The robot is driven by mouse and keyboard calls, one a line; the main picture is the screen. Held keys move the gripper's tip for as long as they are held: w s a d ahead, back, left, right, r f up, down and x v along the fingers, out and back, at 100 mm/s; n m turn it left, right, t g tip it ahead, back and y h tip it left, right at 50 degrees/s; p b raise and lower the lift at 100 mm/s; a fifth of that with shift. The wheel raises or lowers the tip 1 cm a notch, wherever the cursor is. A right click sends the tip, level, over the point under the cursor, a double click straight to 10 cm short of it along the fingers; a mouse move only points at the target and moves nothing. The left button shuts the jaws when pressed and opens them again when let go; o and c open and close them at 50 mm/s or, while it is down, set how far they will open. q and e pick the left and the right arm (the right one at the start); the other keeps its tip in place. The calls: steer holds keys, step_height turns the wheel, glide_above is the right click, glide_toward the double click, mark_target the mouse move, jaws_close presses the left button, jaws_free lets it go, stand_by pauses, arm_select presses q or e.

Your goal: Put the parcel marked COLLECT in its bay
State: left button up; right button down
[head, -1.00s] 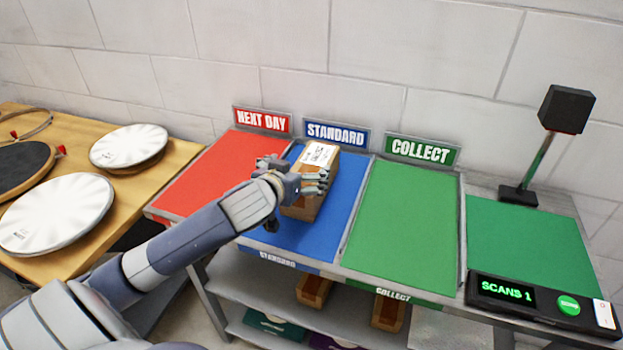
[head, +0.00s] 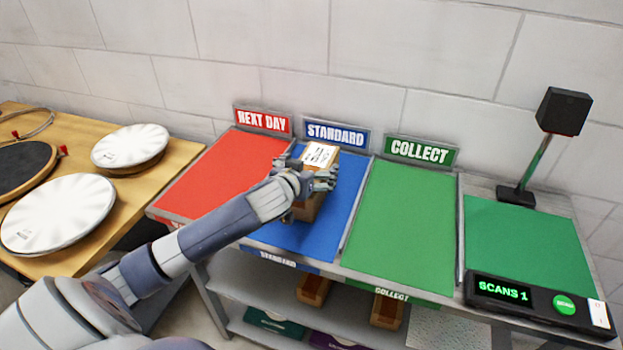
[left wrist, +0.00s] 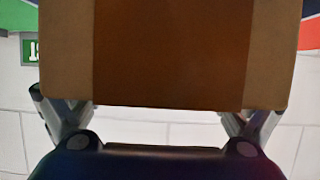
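A brown cardboard parcel (head: 322,157) with a white label on top stands in the blue STANDARD bay (head: 330,235), near its back. The label's print is too small to read. My left gripper (head: 308,180) is at the parcel, its spread fingers around the near part of the box. In the left wrist view the parcel (left wrist: 170,50) fills the space above my left gripper (left wrist: 160,115), whose fingers look splayed open; firm contact does not show. The green COLLECT bay (head: 405,225) is empty, with its sign (head: 420,151) behind. My right gripper is out of view.
The red NEXT DAY bay (head: 220,175) is left of the blue one and looks empty. A scanner post (head: 540,150) and a console (head: 530,300) reading SCANS 1 stand at the right. Low dividers separate the bays. A wooden table (head: 170,175) with drum heads is at left.

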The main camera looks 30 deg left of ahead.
arm_select(q)
steer(key=c, duration=1.4)
steer(key=shift+r, duration=0.15)
steer(key=shift+c, duration=1)
steer(key=shift+w+a+r, duration=0.1)
steer(key=shift+r, duration=0.5)
step_height(320, 180, up, 2)
steer(key=shift+r+b, duration=0.1)
steer(key=shift+b, duration=0.2)
steer(key=s+d+r+p, duration=0.1)
steer(key=s+d, duration=0.7)
steer(key=s, duration=0.5)
steer(key=shift+s+d+r+p, duration=0.25)
steer(key=shift+s+r+p, duration=0.1)
steer(key=shift+p, duration=0.05)
